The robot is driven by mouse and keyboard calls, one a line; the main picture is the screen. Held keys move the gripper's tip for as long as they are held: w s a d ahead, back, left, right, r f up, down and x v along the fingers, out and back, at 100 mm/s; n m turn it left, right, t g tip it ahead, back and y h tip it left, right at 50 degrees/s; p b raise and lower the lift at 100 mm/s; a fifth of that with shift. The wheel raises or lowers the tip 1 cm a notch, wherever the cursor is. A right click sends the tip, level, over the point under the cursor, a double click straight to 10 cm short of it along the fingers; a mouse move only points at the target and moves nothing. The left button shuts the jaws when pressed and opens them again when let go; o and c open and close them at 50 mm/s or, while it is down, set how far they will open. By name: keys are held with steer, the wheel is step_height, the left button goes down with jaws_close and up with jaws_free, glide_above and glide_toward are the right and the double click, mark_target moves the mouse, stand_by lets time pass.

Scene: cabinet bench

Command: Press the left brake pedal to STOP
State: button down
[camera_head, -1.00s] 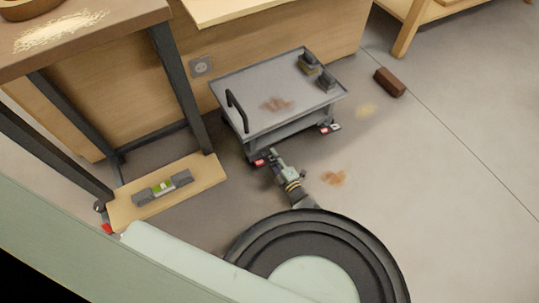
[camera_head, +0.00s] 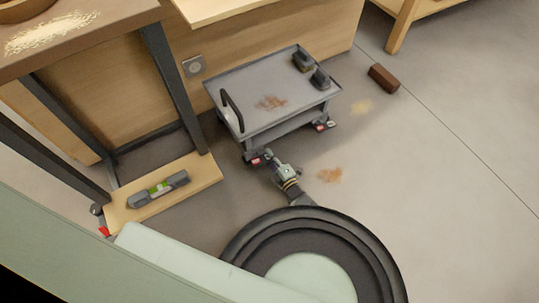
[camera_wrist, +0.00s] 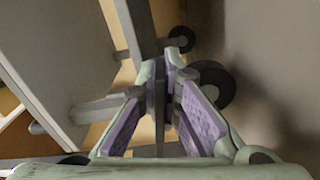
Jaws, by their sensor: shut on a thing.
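The grey cart (camera_head: 300,88) stands on the floor. Its left brake pedal (camera_head: 255,161), a small red piece with a pale mark, is at the near left wheel. The right pedal (camera_head: 321,127), red and white, is at the near right wheel. My gripper (camera_head: 270,157) is low, just right of the left pedal, and looks close to touching it. In the wrist view my gripper (camera_wrist: 164,98) is shut on a thin grey piece between its pads, and I cannot tell which part it is. A dark caster wheel (camera_wrist: 214,86) is just right of the fingers. No red shows there.
A brown brick-like block (camera_head: 384,78) lies right of the cart. A wooden board (camera_head: 205,172) with a spirit level (camera_head: 158,190) lies at left, by the dark table legs. Rusty stains (camera_head: 330,175) mark the floor. Floor at right is mostly clear.

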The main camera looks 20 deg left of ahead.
steer(key=shift+r+n+p, duration=0.45)
steer(key=shift+n, duration=0.65)
steer(key=shift+r+n+p, duration=0.3)
steer(key=shift+n, duration=1.1)
steer(key=c, duration=1.8)
jaws_free()
steer(key=shift+o, duration=0.2)
